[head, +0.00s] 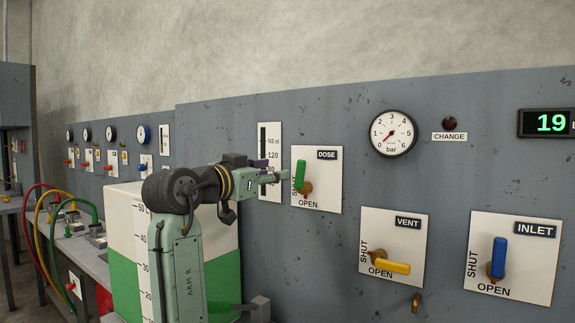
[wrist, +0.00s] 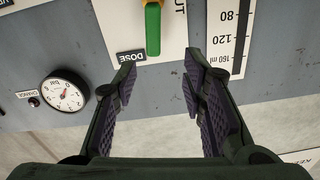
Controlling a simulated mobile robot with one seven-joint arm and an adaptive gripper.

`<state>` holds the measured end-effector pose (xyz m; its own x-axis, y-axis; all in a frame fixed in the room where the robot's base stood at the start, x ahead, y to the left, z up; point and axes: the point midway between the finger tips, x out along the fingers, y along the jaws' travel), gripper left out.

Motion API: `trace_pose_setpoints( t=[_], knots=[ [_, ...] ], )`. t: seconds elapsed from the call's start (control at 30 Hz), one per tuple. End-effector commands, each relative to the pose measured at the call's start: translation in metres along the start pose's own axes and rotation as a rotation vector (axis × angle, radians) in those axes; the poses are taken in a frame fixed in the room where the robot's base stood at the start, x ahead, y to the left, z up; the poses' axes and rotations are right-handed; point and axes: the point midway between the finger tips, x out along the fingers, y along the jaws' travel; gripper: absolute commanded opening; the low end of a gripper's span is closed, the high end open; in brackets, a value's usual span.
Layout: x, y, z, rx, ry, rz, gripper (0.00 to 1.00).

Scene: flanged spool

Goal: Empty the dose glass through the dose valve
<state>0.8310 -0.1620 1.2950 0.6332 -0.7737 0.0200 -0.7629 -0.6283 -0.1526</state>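The dose valve has a green handle (head: 300,177) standing upright on a white plate marked DOSE, with SHUT along its left side and OPEN below. The handle also shows at the top of the wrist view (wrist: 152,28). The dose glass (head: 263,140) is a dark upright column beside an ml scale, left of the valve; my gripper partly hides it. Its scale also shows in the wrist view (wrist: 243,38); I cannot tell the liquid level. My gripper (head: 287,177) is open and empty, just left of the handle in the head view. In the wrist view its fingertips (wrist: 160,72) are apart, short of the handle.
A yellow VENT handle (head: 390,267) lies level and a blue INLET handle (head: 498,258) stands upright. A pressure gauge (head: 392,133) reads near the low end. A green display (head: 550,123) shows 19. A white and green tank (head: 125,235) stands behind my arm.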

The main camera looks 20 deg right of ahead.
Motion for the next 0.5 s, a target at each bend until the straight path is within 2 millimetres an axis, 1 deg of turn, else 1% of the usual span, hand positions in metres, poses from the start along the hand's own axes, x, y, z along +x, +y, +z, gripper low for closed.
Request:
trace_pose_setpoints(
  t=[0.03,0.07,0.17,0.23,0.5],
  knots=[
    [0.005,0.006,-0.001,0.002,-0.011,0.021,0.38],
    [0.007,0.008,-0.001,0.003,-0.015,0.028,0.38],
    [0.017,0.010,-0.001,0.002,-0.019,0.033,0.38],
    [0.026,0.010,-0.002,0.002,-0.019,0.033,0.38],
    [0.077,0.010,-0.002,0.000,-0.017,0.031,0.38]
  ],
)
